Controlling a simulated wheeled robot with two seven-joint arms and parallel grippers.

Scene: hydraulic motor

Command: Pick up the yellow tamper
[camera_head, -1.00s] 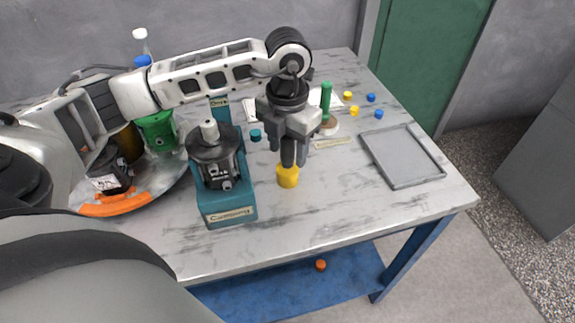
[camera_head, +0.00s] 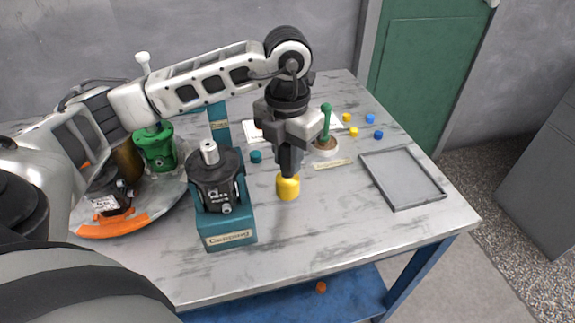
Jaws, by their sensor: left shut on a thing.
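The yellow tamper (camera_head: 288,188) shows as a short yellow cylinder near the middle of the table. My left gripper (camera_head: 289,172) points straight down over it and is shut on its upper part, which the fingers hide. I cannot tell whether its base touches the table or is slightly above it. My right gripper is not in view.
A teal stand (camera_head: 229,232) with a black motor is just left of the tamper. A green-handled tool (camera_head: 326,125) stands behind it. An empty grey tray (camera_head: 402,178) lies to the right, with small yellow and blue caps (camera_head: 370,118) behind it. The table front is clear.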

